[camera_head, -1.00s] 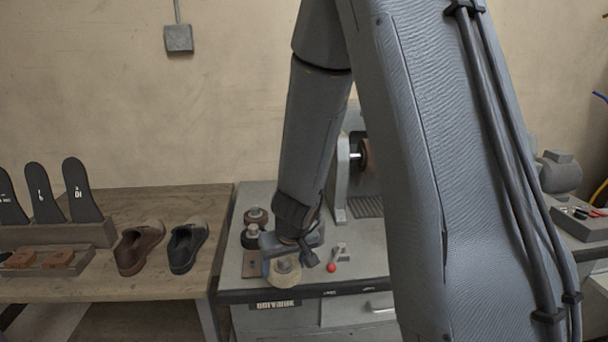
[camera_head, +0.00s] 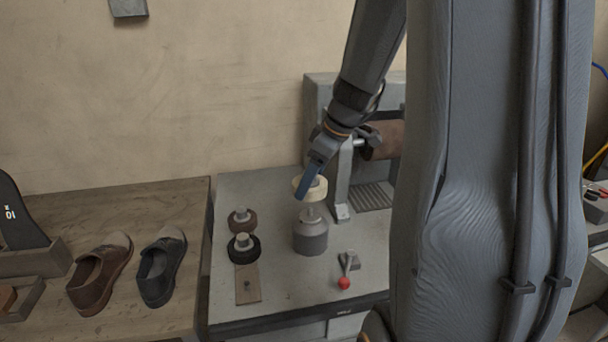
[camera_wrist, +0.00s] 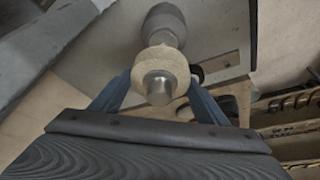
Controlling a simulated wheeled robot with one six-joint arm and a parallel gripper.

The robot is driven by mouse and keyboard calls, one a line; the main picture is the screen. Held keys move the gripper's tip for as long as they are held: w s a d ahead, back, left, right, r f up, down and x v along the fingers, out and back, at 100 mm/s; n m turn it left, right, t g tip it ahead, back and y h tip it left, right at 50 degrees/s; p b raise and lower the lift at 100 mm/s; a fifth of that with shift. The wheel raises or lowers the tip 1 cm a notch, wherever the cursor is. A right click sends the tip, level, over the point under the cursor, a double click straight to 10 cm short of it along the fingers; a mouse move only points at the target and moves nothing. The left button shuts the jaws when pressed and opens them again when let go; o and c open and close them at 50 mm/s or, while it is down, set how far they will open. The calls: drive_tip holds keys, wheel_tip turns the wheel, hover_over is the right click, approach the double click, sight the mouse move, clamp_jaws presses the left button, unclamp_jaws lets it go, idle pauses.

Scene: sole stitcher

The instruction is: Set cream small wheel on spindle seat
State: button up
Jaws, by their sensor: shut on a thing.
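The cream small wheel (camera_head: 313,192) is in my gripper (camera_head: 310,182), held just above the spindle seat (camera_head: 311,236), a grey cylinder with a narrow post on top. In the head view the wheel looks roughly level and over the post, with its lower face near the post's tip; I cannot tell whether they touch. In the wrist view the wheel (camera_wrist: 147,68) sits between the blue fingers of my gripper (camera_wrist: 158,88), its metal hub facing the camera. The spindle seat (camera_wrist: 165,24) shows beyond it and is partly hidden by the wheel.
A red-knobbed lever (camera_head: 345,281) is at front right. The grey machine (camera_head: 341,180) rises behind. Shoes (camera_head: 100,272) lie on the left table.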

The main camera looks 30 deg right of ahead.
sight(322, 185)
drive_tip(key=shift+f+b, duration=1.2)
drive_tip(key=shift+f, duration=0.8)
drive_tip(key=shift+s+d, duration=0.1)
drive_tip(key=shift+f+b, duration=1.6)
drive_tip(key=shift+b, duration=0.25)
drive_tip(key=o, duration=1.3)
drive_tip(key=shift+b+v, duration=0.3)
drive_tip(key=shift+v, duration=3.6)
